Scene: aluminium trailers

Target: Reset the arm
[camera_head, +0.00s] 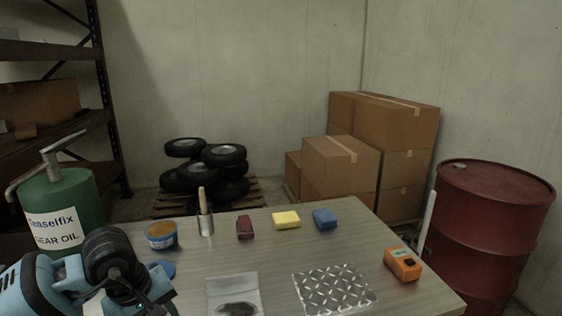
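My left arm, blue with black joints, comes in at the lower left corner of the head view. It covers the table's front left part. No fingers of my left gripper can be made out there. My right arm and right gripper are outside the picture. The grey wood-grain table (275,258) stands in front of me. Along its back stand a blue and orange tin (161,236), a brush in a metal cup (206,226), a dark red block (245,228), a yellow sponge (286,220) and a blue sponge (325,219).
A diamond-pattern metal plate (335,288), a bag with dark contents (234,298) and an orange device (403,265) lie on the table. A green gear oil drum (60,205) stands left, a red barrel (485,225) right. Tyres (205,165) and cardboard boxes (340,170) are behind.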

